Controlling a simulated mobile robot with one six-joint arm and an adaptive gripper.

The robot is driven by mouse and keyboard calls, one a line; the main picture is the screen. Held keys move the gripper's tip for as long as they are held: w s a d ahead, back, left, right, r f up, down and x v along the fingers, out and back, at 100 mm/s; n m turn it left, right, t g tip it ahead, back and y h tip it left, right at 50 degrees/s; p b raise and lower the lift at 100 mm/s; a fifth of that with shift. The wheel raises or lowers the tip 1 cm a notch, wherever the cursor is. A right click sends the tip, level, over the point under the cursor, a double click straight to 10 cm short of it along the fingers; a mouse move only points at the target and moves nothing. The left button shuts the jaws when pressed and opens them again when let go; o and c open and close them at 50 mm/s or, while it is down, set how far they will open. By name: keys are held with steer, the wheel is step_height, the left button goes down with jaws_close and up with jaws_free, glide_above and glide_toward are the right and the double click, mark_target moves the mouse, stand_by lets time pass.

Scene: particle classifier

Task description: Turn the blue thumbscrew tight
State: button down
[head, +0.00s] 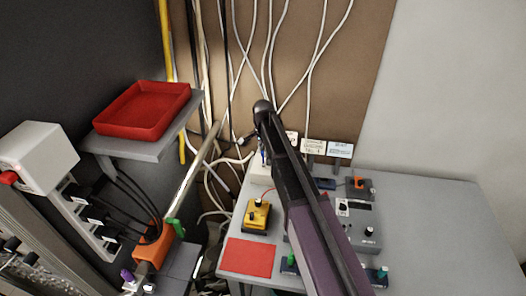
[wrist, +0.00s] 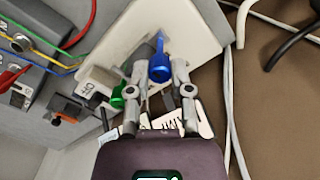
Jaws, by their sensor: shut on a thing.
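The blue thumbscrew (wrist: 160,68) shows in the wrist view on a pale white panel (wrist: 190,28), near that panel's lower edge. My gripper (wrist: 159,73) has one finger on each side of the thumbscrew and is shut on it. The thumbscrew's upper part stands out beyond the fingertips. In the head view a small bit of blue (head: 263,157) shows beside my arm, above the pale block. My arm hides most of the gripper there. I cannot tell how far the screw is turned.
A green part (wrist: 117,97) and labelled cards (wrist: 175,128) lie close to the fingers. Loose cables (wrist: 242,60) hang to the right. In the head view, a yellow box (head: 257,215), a red mat (head: 250,257) and a grey device (head: 358,220) occupy the grey table (head: 455,225).

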stand_by(0.3)
steer(key=c, duration=0.5)
jaws_free()
